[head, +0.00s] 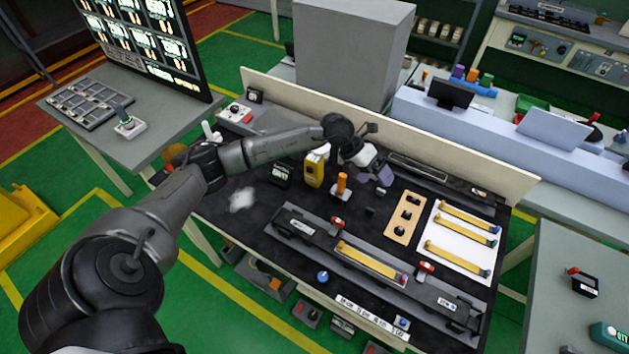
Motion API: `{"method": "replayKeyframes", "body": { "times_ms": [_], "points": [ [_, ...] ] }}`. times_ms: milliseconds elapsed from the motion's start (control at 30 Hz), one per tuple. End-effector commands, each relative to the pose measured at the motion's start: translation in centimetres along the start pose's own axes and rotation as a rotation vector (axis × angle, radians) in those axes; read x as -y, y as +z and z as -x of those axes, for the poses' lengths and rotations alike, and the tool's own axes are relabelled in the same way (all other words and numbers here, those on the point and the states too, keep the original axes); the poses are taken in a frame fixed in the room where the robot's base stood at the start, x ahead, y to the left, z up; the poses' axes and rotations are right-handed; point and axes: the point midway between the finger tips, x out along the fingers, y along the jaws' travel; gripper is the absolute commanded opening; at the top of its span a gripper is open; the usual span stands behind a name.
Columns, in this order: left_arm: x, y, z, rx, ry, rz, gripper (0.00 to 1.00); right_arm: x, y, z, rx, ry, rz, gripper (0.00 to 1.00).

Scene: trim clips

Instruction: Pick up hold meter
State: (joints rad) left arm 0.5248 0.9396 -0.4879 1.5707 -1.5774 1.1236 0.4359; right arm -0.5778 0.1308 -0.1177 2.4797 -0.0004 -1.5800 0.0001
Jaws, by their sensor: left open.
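A yellow handheld device (314,169) that looks like a meter stands upright on the black bench top, towards the back. A small black box with a pale display (281,174) sits just to its left. I cannot tell for certain which of the two is the hold meter. My left gripper (376,174) is open, above the bench to the right of the yellow device and apart from it. My right gripper is not in the picture.
An orange-handled tool (341,186) stands between the yellow device and the gripper. A long fixture with a yellow strip (368,260) lies in front. A tan block with black knobs (405,217) and a white sheet with yellow strips (436,248) are at right. A cream back panel (440,140) bounds the bench.

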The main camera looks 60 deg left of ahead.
Motion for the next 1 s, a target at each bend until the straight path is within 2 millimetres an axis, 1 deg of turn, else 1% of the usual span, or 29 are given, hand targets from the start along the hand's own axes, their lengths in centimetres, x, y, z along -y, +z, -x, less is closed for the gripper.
{"method": "replayKeyframes", "body": {
  "times_ms": [33, 100, 167, 200, 300, 333, 400, 467, 567, 667, 800, 1000],
  "points": [
    [-3.4, 0.8, 1.3, -0.021, 0.125, 0.005, 0.89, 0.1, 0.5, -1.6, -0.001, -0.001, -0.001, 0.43],
    [-6.8, 1.5, 3.8, -0.055, 0.282, 0.028, 0.89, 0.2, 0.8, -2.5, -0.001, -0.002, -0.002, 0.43],
    [-9.3, 1.9, 6.0, -0.079, 0.398, 0.060, 0.89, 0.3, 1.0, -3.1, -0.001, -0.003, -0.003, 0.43],
    [-10.7, 2.1, 7.5, -0.092, 0.466, 0.083, 0.89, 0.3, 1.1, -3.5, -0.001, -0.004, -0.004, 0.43],
    [-13.3, 2.1, 10.7, -0.119, 0.601, 0.142, 0.89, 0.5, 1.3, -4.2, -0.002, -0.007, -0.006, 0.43],
    [-13.8, 2.1, 11.5, -0.125, 0.630, 0.157, 0.89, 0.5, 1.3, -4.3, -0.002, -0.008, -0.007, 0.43],
    [-14.8, 2.0, 13.0, -0.136, 0.687, 0.188, 0.89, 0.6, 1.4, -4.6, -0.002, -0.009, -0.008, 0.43],
    [-15.4, 1.9, 13.8, -0.142, 0.719, 0.207, 0.89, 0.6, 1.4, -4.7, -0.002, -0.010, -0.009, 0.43],
    [-16.5, 1.6, 13.8, -0.151, 0.748, 0.227, 0.89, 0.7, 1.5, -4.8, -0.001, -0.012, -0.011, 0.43],
    [-17.7, 1.2, 12.8, -0.154, 0.756, 0.231, 0.89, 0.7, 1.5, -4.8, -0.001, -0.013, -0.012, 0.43],
    [-19.3, 0.7, 11.1, -0.153, 0.754, 0.231, 0.89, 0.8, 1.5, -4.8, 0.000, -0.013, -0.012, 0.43],
    [-20.9, 0.2, 9.3, -0.153, 0.753, 0.230, 0.89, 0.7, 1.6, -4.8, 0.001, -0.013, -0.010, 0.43]
  ]
}}
